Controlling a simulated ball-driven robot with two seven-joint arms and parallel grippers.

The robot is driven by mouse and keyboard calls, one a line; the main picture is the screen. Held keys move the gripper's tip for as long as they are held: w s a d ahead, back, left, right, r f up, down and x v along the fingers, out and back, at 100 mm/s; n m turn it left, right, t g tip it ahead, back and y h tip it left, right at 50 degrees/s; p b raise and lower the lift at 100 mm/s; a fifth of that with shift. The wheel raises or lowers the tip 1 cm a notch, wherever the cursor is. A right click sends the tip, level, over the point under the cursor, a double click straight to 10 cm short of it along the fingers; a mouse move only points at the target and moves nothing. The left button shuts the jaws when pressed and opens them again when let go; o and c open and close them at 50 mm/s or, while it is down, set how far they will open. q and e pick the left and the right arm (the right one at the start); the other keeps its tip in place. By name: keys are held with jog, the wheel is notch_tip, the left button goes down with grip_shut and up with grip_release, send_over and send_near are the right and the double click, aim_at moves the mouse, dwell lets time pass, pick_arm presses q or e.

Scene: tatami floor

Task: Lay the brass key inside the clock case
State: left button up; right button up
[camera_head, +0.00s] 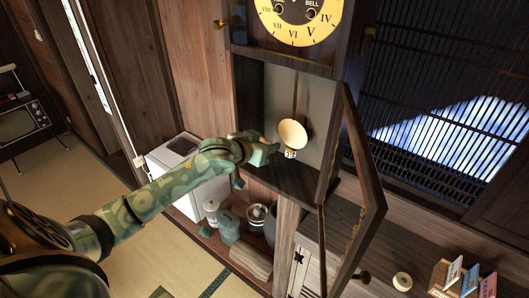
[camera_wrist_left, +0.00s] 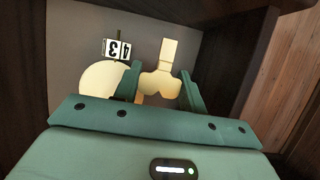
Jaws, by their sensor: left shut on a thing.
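The wall clock's case (camera_head: 318,105) has its door (camera_head: 371,195) swung open to the right. Inside hangs the pendulum with a pale brass disc (camera_head: 292,133) and a small number tag below it. My left gripper (camera_head: 268,151) reaches in at the case opening, just left of the disc. In the left wrist view, my left gripper (camera_wrist_left: 158,88) is shut on the brass key (camera_wrist_left: 158,80), whose shaft points into the case. The pendulum disc (camera_wrist_left: 98,84) is beside the left finger. The key is hidden in the head view. My right gripper is not in view.
The case's side wall (camera_wrist_left: 252,60) stands close to the gripper in the wrist view. Below the case are a shelf with several jars (camera_head: 229,226) and a white cabinet (camera_head: 181,150). A tape roll (camera_head: 402,281) and small boxes (camera_head: 447,274) are at the lower right.

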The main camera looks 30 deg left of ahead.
pick_arm(q)
jog(key=shift+w+a+f, duration=0.1)
jog(key=shift+a+f, duration=0.05)
jog(key=shift+f, duration=0.8)
jog(key=shift+a+f, duration=0.15)
jog(key=shift+f, duration=0.75)
jog(key=o, duration=1)
jog(key=shift+f, duration=0.1)
jog(key=shift+c, duration=0.2)
